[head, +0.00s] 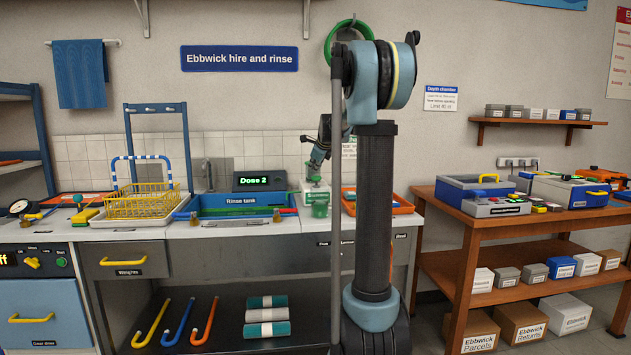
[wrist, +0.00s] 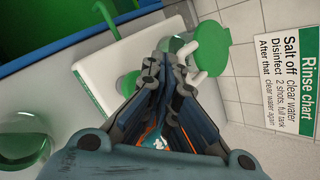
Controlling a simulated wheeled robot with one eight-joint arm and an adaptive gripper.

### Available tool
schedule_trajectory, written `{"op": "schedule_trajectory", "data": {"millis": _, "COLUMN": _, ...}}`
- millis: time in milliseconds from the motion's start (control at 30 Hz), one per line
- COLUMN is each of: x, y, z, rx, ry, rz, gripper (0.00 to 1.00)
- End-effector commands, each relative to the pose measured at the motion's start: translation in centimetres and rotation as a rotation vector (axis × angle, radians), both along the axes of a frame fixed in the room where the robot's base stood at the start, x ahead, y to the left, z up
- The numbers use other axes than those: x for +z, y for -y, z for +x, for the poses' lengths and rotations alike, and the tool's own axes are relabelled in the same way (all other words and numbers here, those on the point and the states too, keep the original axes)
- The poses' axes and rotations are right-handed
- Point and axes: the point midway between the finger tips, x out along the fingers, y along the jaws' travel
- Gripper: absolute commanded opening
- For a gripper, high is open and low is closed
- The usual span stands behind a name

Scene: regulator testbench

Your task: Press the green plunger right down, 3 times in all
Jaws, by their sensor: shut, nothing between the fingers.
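A white dispenser (head: 318,186) with green parts stands on the bench right of the dose display, and it fills the middle of the wrist view (wrist: 92,75). A round green part (wrist: 214,42), seemingly the plunger's head, shows just past my fingertips in the wrist view. My gripper (head: 316,163) is shut and empty, pointing down over the dispenser. The fingers hide part of the green, and I cannot tell whether they touch it. A green cup (head: 320,207) stands at the front of the dispenser. The dark display (head: 262,181) reads "Dose 2".
A blue rinse tank (head: 235,203) lies left of the dispenser, with a yellow basket (head: 140,203) beyond it. An orange tray (head: 402,208) is close on the right, partly behind my arm. A wall chart (wrist: 292,80) hangs behind the bench.

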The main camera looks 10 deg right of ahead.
Motion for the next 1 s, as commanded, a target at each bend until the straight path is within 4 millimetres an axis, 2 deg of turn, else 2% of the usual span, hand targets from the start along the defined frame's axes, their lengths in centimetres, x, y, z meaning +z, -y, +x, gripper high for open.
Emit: {"op": "schedule_trajectory", "data": {"millis": 1000, "x": -0.86, "y": 0.01, "z": -0.10, "rx": 0.000, "ry": 0.000, "rz": 0.000, "gripper": 0.00}}
